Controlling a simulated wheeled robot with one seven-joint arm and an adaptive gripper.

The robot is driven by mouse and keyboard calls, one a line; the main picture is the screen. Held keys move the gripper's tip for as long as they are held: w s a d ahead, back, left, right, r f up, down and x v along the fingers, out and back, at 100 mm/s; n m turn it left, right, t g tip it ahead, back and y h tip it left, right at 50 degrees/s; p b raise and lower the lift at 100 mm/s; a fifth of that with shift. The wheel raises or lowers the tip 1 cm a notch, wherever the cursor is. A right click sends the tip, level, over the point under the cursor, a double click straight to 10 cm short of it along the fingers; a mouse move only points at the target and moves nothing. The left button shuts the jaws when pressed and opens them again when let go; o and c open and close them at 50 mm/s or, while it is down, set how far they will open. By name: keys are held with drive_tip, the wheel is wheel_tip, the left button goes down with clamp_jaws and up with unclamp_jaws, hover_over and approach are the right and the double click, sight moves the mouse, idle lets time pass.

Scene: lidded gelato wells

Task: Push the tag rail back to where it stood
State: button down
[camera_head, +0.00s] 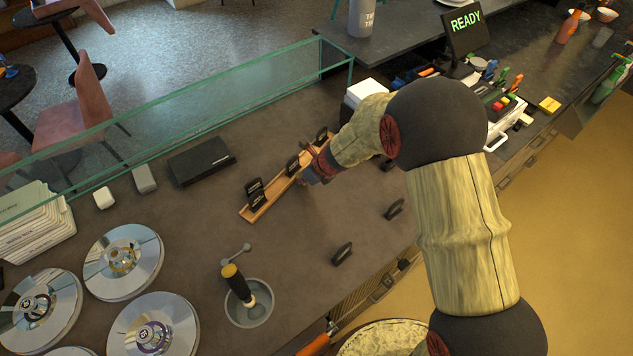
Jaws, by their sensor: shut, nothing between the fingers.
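The tag rail (275,194) is a narrow wooden strip lying slantwise on the dark counter, with several small black tags standing on it. My gripper (309,178) is at the near side of the rail, close to its middle. It is shut with nothing in it. I cannot tell whether it touches the rail. My arm hides part of the rail's far right end.
A glass guard (200,110) runs behind the rail, and a flat black box (201,161) lies to its left. Round metal lids (123,262) and a bowl with a scoop (249,303) are at lower left.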

sight(282, 189)
drive_tip(key=shift+s+a+b, duration=0.65)
drive_tip(key=shift+s+a, duration=1.5)
drive_tip(key=shift+s, duration=0.1)
drive_tip(key=shift+w+a+p, duration=0.45)
drive_tip(key=shift+w+a, duration=0.2)
drive_tip(key=shift+a, duration=0.1)
drive_tip(key=shift+w+a+p, duration=0.55)
drive_tip(key=shift+w, duration=0.05)
drive_tip(key=shift+w+a+p, duration=0.3)
drive_tip(key=shift+w+a, duration=0.1)
drive_tip(key=shift+s+d+f, duration=0.1)
drive_tip(key=shift+s+d+b, duration=0.5)
drive_tip(key=shift+d+b, duration=0.05)
drive_tip(key=shift+d, duration=0.1)
